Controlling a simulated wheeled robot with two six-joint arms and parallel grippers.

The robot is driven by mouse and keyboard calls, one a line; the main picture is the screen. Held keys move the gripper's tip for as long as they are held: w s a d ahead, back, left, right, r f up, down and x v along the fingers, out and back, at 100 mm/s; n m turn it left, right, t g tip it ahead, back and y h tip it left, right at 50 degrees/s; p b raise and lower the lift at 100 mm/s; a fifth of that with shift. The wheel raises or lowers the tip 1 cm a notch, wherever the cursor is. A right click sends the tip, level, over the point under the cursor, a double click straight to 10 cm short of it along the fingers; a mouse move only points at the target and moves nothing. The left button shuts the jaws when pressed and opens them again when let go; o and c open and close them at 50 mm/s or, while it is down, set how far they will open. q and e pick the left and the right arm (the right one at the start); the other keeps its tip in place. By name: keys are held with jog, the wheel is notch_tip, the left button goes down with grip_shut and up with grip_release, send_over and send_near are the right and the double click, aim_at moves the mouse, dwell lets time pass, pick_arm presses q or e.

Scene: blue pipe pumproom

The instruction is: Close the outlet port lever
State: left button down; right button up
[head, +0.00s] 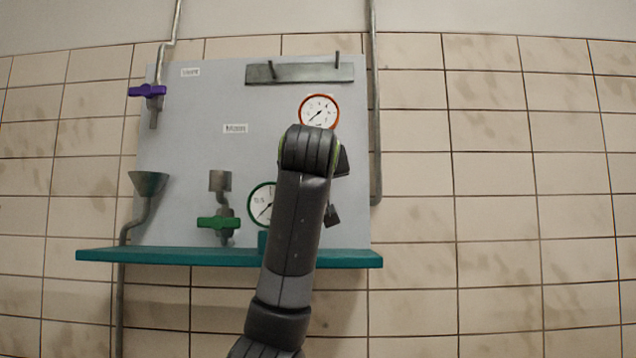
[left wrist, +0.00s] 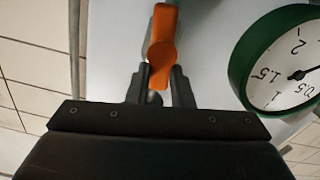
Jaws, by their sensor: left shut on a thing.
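In the left wrist view an orange lever (left wrist: 162,32) runs lengthwise up the picture from between my fingers. My left gripper (left wrist: 159,84) is shut on the lever's near end. In the head view my left arm comes up from the bottom middle and hides the orange lever; only a dark part of the gripper shows at its right side. A purple lever (head: 147,91) sits on a pipe at the panel's upper left. A green lever (head: 219,223) sits on a valve at the lower middle. Both lie crosswise. My right gripper is not in view.
A green-rimmed gauge (left wrist: 282,62) is close right of the gripper in the wrist view. A red-rimmed gauge (head: 318,111) is above my arm. A teal shelf (head: 170,257) runs below the grey panel (head: 220,100). A funnel (head: 147,183) stands left; a pipe (head: 375,120) runs right.

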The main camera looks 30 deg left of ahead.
pick_arm(q)
jog(key=shift+s+a+f+n+b, duration=0.15)
jog(key=shift+a+f+n+b, duration=0.2)
jog(key=shift+n+b, duration=1.7)
jog(key=shift+s+a+f+n+b, duration=0.15)
jog(key=shift+f+n+b, duration=0.55)
jog(key=shift+n, duration=2.4)
jog(key=shift+s+a+f+n+b, duration=0.15)
jog(key=shift+a+n+b, duration=0.1)
jog(key=shift+n+b, duration=1.95)
jog(key=shift+n+p, duration=0.35)
jog(key=shift+n, duration=0.2)
jog(key=c, duration=1.3)
grip_release()
jog(key=shift+b+v, duration=2.65)
jog(key=shift+v, duration=6.05)
